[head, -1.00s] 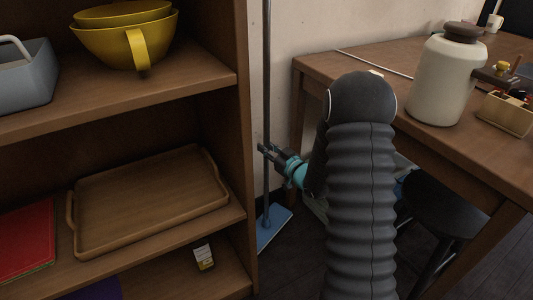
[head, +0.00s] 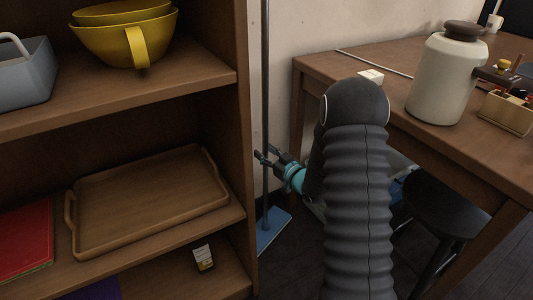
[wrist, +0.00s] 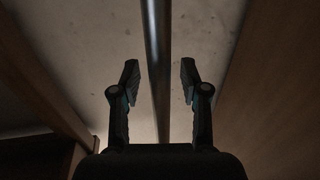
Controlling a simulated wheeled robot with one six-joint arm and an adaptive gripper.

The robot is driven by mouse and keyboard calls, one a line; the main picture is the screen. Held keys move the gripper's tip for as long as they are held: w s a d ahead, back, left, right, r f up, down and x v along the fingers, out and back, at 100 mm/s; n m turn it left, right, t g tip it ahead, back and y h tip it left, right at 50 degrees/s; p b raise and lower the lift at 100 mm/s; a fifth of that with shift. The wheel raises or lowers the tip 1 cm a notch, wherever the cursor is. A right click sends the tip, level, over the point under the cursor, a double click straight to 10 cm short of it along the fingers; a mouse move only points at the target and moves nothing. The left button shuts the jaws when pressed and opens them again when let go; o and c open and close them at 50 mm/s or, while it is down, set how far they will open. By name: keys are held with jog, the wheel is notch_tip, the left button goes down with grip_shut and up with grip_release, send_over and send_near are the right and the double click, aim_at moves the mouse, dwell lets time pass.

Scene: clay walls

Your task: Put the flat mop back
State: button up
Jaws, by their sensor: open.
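The flat mop stands upright in the gap between the shelf unit and the table, close to the wall. Its thin dark pole (head: 266,110) rises out of the top of the head view, and its blue flat head (head: 271,230) rests on the floor. My gripper (head: 264,154) is open at the pole, partway up. In the wrist view the pole (wrist: 157,55) runs between the two spread fingers of my gripper (wrist: 160,82), with a gap on each side. I cannot tell how deep the pole sits between them.
The wooden shelf unit (head: 240,190) stands close on the left, with a tray (head: 150,200) and yellow bowls (head: 125,40). The wooden table (head: 440,140) on the right bears a cream jar (head: 440,80). A black stool (head: 440,205) is beneath it. The wall is close behind the pole.

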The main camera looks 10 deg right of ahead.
jog(key=shift+r, duration=0.15)
jog(key=v, duration=1.2)
jog(key=s+d+r+m+g+h, duration=0.2)
jog(key=s+r+m+g+h, duration=0.3)
jog(key=r+h, duration=0.65)
jog(key=s+a+r+g+y, duration=0.1)
jog(key=s+a+r+g, duration=0.1)
jog(key=s, duration=1)
jog(key=s+a+r+g+y, duration=0.2)
jog(key=s+a, duration=0.3)
jog(key=s, duration=0.8)
jog(key=shift+a+r+m+g, duration=0.2)
jog(key=shift+m+g, duration=0.1)
jog(key=shift+g, duration=0.3)
notch_tip(320, 180, up, 6)
jog(key=p, duration=0.5)
jog(key=shift+f+p, duration=0.2)
jog(key=shift+p, duration=0.15)
